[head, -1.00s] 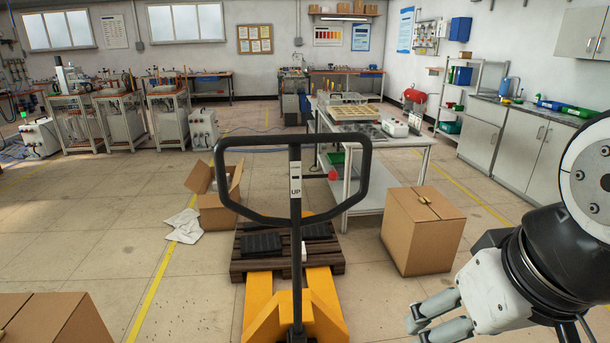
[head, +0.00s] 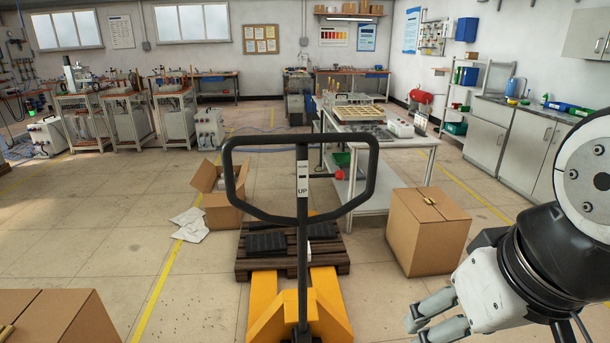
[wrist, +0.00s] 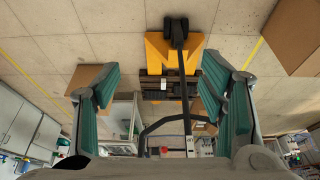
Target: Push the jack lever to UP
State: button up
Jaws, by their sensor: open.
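A yellow pallet jack (head: 263,304) stands straight ahead, its forks in a wooden pallet (head: 262,276). Its black handle loop (head: 371,180) rises on an upright post with a white label plate (head: 303,180) marked UP.
A closed cardboard box (head: 425,235) stands right of the pallet, between it and my arm. An open box (head: 222,206) and a white cloth (head: 189,225) lie left. Another box (head: 60,318) is at lower left. A white workbench (head: 410,145) stands behind the pallet.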

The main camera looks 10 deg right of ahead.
jog(key=shift+w+d, duration=0.1)
jog(key=shift+w, duration=0.15)
jog(key=shift+c, duration=1)
jog(key=m+t+y+p, duration=0.4)
jog(key=m+t+y, duration=0.3)
jog(key=m+t, duration=0.75)
send_near(343, 178)
jog(key=shift+m+g, duration=0.65)
jog(key=shift+g, duration=0.2)
jog(key=x, duration=0.4)
jog(key=r+x, duration=0.1)
jog(key=x, duration=0.6)
jog(key=shift+w+r, duration=0.25)
jog(key=shift+w, duration=0.05)
